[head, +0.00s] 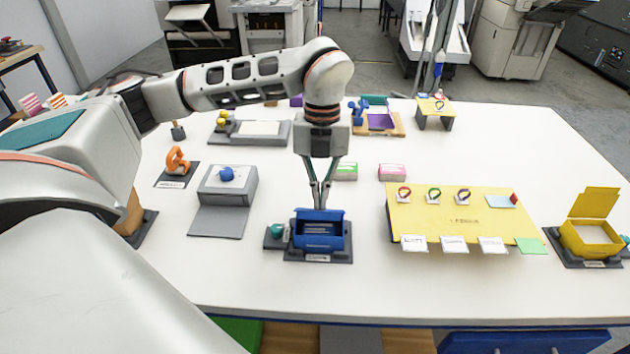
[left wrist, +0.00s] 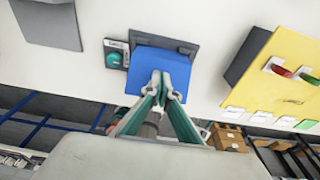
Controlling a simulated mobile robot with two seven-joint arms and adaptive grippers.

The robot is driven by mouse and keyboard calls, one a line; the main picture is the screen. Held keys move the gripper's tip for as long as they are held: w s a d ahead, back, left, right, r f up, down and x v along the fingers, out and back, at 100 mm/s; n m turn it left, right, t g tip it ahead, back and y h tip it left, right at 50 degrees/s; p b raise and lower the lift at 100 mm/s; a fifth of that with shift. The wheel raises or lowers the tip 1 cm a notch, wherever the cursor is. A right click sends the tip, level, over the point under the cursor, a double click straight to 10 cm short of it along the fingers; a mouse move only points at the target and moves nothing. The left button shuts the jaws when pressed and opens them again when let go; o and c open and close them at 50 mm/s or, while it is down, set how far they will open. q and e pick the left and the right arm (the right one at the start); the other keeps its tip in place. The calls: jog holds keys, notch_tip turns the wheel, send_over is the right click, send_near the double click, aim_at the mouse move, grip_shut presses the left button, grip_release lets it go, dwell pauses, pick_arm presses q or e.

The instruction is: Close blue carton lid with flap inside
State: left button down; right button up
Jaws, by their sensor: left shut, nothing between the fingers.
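The blue carton (head: 304,243) stands on a dark base (head: 340,254) near the table's front edge, in the middle of the head view. Its lid (head: 335,215) is raised at the back, and part of the inside shows. I cannot make out the lid's flap clearly. My left gripper (head: 321,205) points down, shut and empty, with its fingertips at the lid's top edge. In the left wrist view its fingertips (left wrist: 161,80) overlap the blue lid (left wrist: 150,62); contact cannot be told. My right gripper is not in view.
A teal knob (head: 277,230) sits just left of the carton. A grey stand (head: 215,222) is farther left. A yellow board (head: 420,222) with white tags is to the right, and an open yellow carton (head: 594,203) is at far right. Table is clear in front.

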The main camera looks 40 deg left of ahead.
aim_at(320, 212)
pick_arm(q)
jog(key=shift+s+f, duration=0.1)
jog(key=shift+s+d+f+b, duration=0.3)
jog(key=shift+s+f+b, duration=0.1)
jog(key=shift+f, duration=0.15)
dwell(0.3)
jog(key=shift+s+d+f+b, duration=0.2)
jog(key=shift+s+f+b, duration=0.15)
jog(key=shift+f, duration=0.3)
dwell(0.4)
dwell(0.3)
